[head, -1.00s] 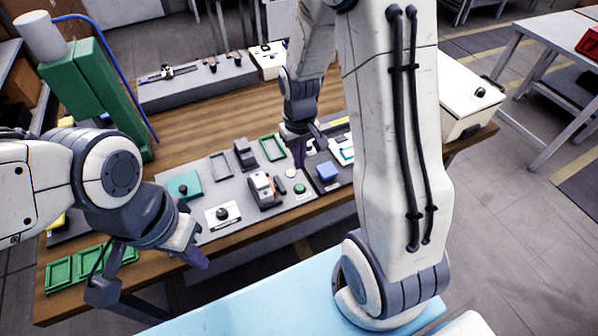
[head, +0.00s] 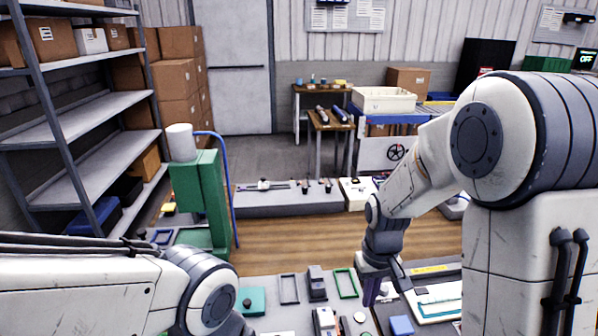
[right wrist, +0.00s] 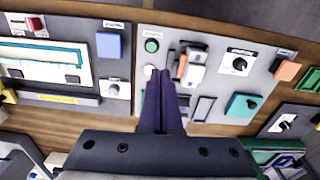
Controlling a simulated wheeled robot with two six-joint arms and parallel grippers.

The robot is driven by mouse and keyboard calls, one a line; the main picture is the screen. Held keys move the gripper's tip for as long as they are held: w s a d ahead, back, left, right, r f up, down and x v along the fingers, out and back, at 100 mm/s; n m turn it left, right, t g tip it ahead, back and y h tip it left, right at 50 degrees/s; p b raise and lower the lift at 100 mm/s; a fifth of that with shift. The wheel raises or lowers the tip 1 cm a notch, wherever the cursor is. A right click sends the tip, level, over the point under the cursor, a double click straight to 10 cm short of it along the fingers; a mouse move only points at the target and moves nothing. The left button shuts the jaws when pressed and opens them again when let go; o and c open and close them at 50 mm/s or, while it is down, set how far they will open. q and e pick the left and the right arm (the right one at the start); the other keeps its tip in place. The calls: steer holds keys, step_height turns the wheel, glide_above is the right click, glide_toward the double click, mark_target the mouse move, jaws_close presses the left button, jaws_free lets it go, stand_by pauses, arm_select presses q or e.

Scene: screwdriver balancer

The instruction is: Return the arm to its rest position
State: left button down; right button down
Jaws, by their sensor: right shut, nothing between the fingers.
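My right arm is bent over the workbench, coming in from the right in the head view. My right gripper (head: 374,292) points down over the grey panel, beside the green frame (head: 345,282). In the right wrist view its dark purple fingers (right wrist: 163,76) are together and empty, above the panel (right wrist: 205,112). Whether the fingertips touch the panel cannot be told. My left arm lies across the lower left of the head view; its gripper is outside the picture.
A green stand (head: 203,195) with a white cylinder (head: 181,142) and blue hose rises at the bench's left. A blue block (head: 401,326) and a teal block (head: 251,300) sit on the panels. A long grey block (head: 285,199) lies behind. The wood between is clear.

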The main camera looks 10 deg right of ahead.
steer(key=s+a+r+n, duration=0.3)
steer(key=s+a, duration=0.4)
steer(key=s, duration=0.2)
steer(key=s+a+r+n+y, duration=0.1)
steer(key=s+a+r+n, duration=0.3)
steer(key=s+a, duration=0.4)
steer(key=shift+s+r, duration=0.15)
steer(key=shift+s, duration=1)
steer(key=shift+a, duration=0.1)
